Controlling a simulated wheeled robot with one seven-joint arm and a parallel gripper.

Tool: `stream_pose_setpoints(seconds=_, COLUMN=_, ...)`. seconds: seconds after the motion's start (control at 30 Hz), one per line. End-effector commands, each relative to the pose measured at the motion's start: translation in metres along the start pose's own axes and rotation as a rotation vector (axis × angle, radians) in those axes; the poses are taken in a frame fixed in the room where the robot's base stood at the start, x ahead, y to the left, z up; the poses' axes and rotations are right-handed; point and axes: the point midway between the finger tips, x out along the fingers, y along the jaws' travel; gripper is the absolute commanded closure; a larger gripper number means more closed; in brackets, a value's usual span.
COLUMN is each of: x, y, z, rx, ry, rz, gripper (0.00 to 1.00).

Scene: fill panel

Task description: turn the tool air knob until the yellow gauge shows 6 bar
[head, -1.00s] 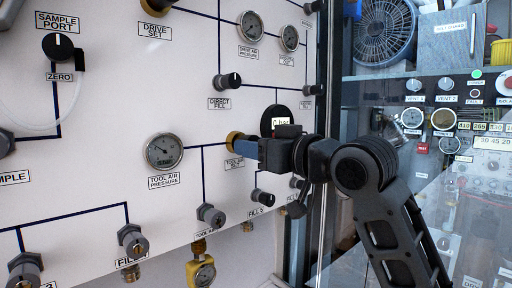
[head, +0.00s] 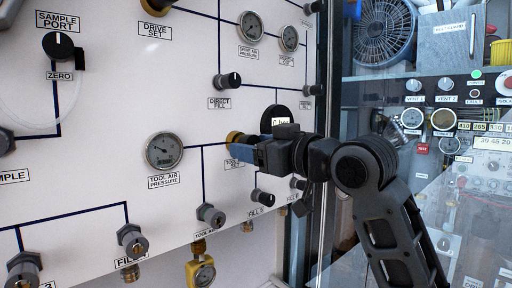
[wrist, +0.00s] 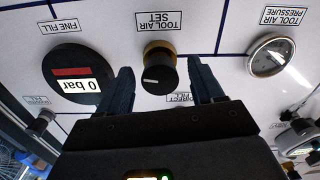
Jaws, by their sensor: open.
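The tool air set knob, a black cap on a brass base, sits between my fingers in the wrist view (wrist: 160,76). Its white mark is near level. My gripper (wrist: 160,82) is open around it, with a gap on each side. In the head view my gripper (head: 240,148) covers most of the knob; only brass (head: 234,137) shows. The yellow gauge (head: 202,273) hangs below the panel's lower edge; its reading is too small to tell. The round tool air pressure gauge (head: 164,151) is left of the knob and also shows in the wrist view (wrist: 271,55).
A black round display (wrist: 78,75) reading 0 bar is close beside one finger. The direct fill knob (head: 228,80) is above my gripper, and a lower valve knob (head: 210,214) is below. A glass cabinet (head: 430,150) with a fan stands right.

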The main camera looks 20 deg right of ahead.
Motion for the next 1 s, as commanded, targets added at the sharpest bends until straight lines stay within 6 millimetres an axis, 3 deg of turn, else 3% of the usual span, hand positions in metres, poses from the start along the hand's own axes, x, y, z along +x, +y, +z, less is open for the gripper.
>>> stream_pose_setpoints(seconds=0.27, x=-0.008, y=0.000, z=0.000, rx=0.001, ry=0.001, rz=0.001, gripper=0.33)
stream_pose_setpoints(seconds=0.7, x=-0.071, y=0.001, z=0.001, rx=0.000, ry=0.000, rz=0.002, gripper=0.33)
stream_pose_setpoints(seconds=1.0, x=-0.078, y=0.000, z=0.000, rx=0.000, ry=0.000, rz=0.000, gripper=0.33)
